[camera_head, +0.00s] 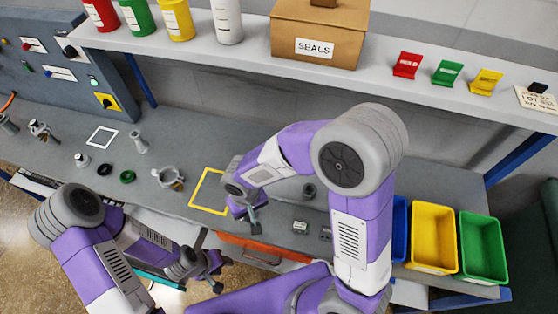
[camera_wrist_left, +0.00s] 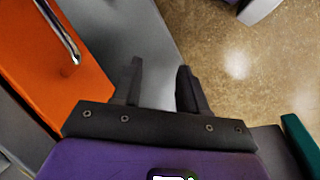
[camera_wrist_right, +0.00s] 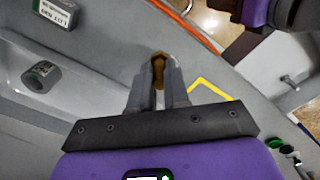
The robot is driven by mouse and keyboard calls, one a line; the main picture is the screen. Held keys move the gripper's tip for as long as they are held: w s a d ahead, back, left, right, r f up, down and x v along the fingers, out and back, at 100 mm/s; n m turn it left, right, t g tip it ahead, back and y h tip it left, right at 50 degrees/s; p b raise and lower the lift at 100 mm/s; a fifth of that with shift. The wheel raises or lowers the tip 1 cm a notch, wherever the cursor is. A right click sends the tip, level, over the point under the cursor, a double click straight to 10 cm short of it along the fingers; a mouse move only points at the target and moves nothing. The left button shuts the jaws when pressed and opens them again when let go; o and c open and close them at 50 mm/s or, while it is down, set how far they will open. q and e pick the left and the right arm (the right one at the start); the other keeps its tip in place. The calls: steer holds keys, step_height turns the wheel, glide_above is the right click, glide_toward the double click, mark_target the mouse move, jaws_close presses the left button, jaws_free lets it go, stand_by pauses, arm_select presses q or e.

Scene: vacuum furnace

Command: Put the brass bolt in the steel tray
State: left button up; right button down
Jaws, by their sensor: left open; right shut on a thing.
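My right gripper (camera_wrist_right: 158,82) is shut on a small brass-coloured piece (camera_wrist_right: 158,64), seemingly the brass bolt, and holds it above the bench. In the head view this gripper (camera_head: 248,212) is beside the yellow square outline, and the bolt cannot be made out. A pale grey area with a raised rim (camera_wrist_right: 72,88) lies left in the right wrist view and looks like the steel tray. A short grey cylinder (camera_wrist_right: 40,75) appears to lie in it. In the head view my right arm covers most of that spot. My left gripper (camera_wrist_left: 157,85) is open and empty, in front of the bench.
A yellow square outline (camera_head: 193,201) marks the bench. A small labelled block (camera_head: 300,227) is near the front edge. An orange drawer (camera_head: 262,248) is below. Yellow (camera_head: 433,238) and green (camera_head: 483,247) bins stand at right. A shelf (camera_head: 225,52) with a SEALS box (camera_head: 318,30) hangs behind.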

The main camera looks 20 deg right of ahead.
steer(key=w+d, duration=0.3)
steer(key=w, duration=0.1)
steer(key=w+d+p, duration=0.1)
steer(key=w+d, duration=0.2)
steer(key=w, duration=0.2)
steer(key=w+d, duration=0.4)
steer(key=w, duration=0.1)
steer(key=shift+r+p, duration=0.1)
steer(key=shift+p, duration=0.2)
steer(key=shift+w+f, duration=0.1)
steer(key=shift+f, duration=1.65)
steer(key=shift+f+b, duration=0.1)
steer(key=shift+b, duration=0.2)
steer(key=c, duration=1.1)
jaws_free()
